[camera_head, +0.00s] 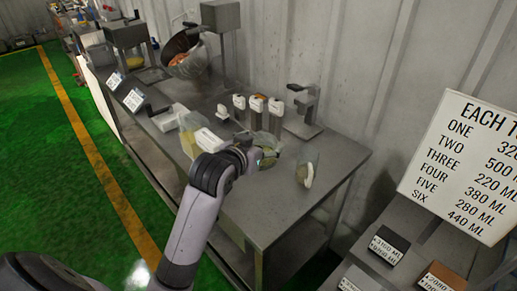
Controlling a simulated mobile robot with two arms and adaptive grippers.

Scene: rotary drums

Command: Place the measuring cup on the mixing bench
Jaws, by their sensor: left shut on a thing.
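My left gripper (266,156) reaches in over the grey metal bench (275,205). It is shut on a small clear thing, apparently the measuring cup, mostly hidden by the fingers. I cannot tell whether that thing touches the bench top. A separate clear vessel with a whitish oval part (307,172) is on the bench just right of the gripper, apart from it. My right gripper is not in view.
Several white-topped containers (257,104) stand behind the gripper. A grey stand (304,110) is at the back right, and a tilted drum (184,58) is farther left. The bench's front right is clear. A sign (465,165) stands at the right.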

